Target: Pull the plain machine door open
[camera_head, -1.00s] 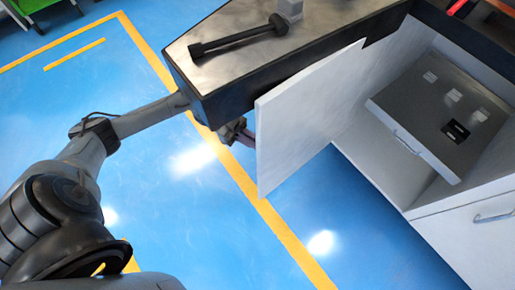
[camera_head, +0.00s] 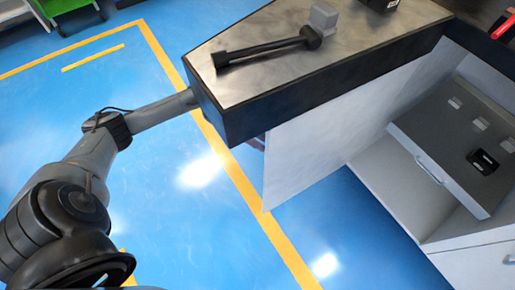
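The plain machine door (camera_head: 315,145) is a pale grey flat panel standing swung out from the white cabinet, at the centre of the head view. Its upper edge is hidden behind the dark side of the worktop (camera_head: 265,60). My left arm (camera_head: 160,110) comes in from the left and passes behind the worktop's left corner. My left gripper is almost wholly hidden; only a small reddish-dark bit (camera_head: 257,143) shows beside the door's free edge. Whether it touches or grips the door cannot be seen. My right gripper is out of view.
A black bar-shaped tool (camera_head: 265,48) and a grey block (camera_head: 323,18) lie on the worktop. The open cabinet shows a pulled-out grey drawer (camera_head: 450,150) with small items. Blue floor (camera_head: 150,190) with yellow lines is clear at left and below.

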